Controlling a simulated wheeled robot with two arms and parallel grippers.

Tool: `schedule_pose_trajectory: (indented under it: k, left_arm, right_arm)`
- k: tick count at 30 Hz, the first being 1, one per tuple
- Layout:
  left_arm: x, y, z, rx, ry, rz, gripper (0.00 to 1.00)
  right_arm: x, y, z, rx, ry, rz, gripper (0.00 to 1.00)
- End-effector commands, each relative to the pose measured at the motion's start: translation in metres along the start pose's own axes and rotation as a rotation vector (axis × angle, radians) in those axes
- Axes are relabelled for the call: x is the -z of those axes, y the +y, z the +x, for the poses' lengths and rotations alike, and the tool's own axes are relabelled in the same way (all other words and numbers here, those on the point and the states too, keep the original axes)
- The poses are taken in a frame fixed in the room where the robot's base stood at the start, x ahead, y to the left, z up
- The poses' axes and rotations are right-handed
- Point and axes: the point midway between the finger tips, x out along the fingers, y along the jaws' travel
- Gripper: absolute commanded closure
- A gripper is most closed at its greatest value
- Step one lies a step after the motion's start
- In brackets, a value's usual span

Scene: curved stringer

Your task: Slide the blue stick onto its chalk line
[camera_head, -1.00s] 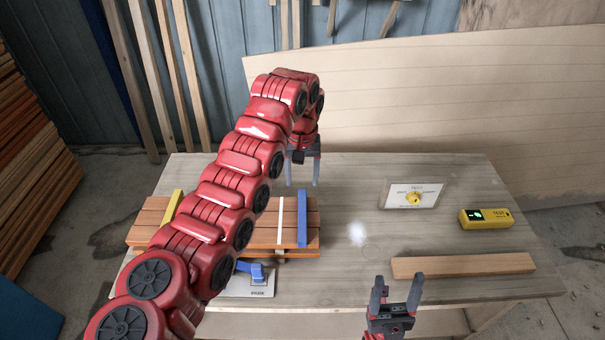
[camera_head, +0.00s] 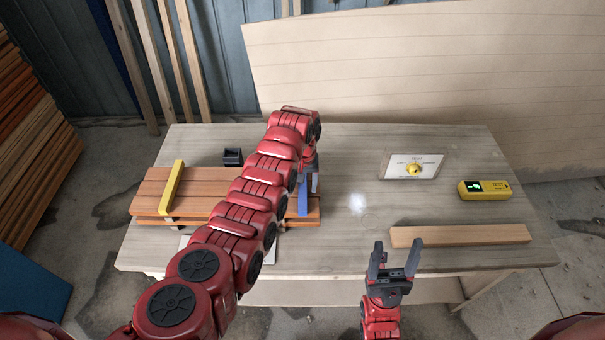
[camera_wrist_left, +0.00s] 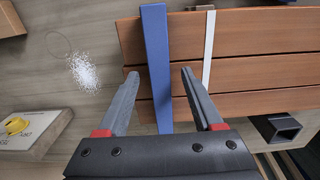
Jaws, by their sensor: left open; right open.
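The blue stick (camera_head: 303,200) lies across the brown boards (camera_head: 205,180) near their right end, partly hidden by my left arm. In the left wrist view the blue stick (camera_wrist_left: 155,45) runs between the fingers of my left gripper (camera_wrist_left: 160,75). My left gripper (camera_head: 312,182) is open, over or around the stick; I cannot tell its exact height. The white chalk line (camera_wrist_left: 209,45) is to the right of the stick in the wrist view, apart from it and roughly parallel. My arm hides the line in the head view. My right gripper (camera_head: 395,260) is open and empty near the table's front.
A yellow stick (camera_head: 172,188) lies across the boards' left part. A small black open box (camera_head: 233,157) stands behind the boards. On the right are a card with a yellow knob (camera_head: 413,168), a yellow device (camera_head: 485,190) and a wooden bar (camera_head: 460,236). White powder (camera_head: 356,204) marks the table.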

Motion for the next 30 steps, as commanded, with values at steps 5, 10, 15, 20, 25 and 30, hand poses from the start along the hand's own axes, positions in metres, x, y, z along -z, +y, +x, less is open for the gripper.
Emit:
schedule_pose_trajectory:
  k: [5,10,15,20,25,30]
  left_arm:
    - [-0.0001,0.0001,0.0077,-0.001,0.001,0.000,0.32]
    - [0.0002,0.0002,0.0090,-0.001,0.002,-0.001,0.32]
    - [0.0000,0.0001,0.0090,-0.001,0.002,-0.001,0.42]
    - [-0.0001,0.0000,0.0090,-0.001,0.001,-0.001,0.70]
    - [-0.0001,0.0000,0.0089,-0.001,0.001,-0.001,1.00]
    - [-0.0002,-0.0001,0.0089,-0.001,0.001,-0.001,1.00]
  right_arm:
    - [0.0004,0.0001,0.0025,0.000,0.000,0.000,0.34]
    - [0.0004,0.0001,0.0024,0.000,0.000,0.000,0.34]
    - [0.0003,0.0001,0.0023,0.000,0.000,0.000,0.34]
    - [0.0004,0.0001,0.0023,0.000,0.000,0.000,0.34]
    - [0.0004,0.0001,0.0023,0.000,0.000,0.000,0.34]
    - [0.0004,0.0001,0.0024,0.000,0.000,0.000,0.34]
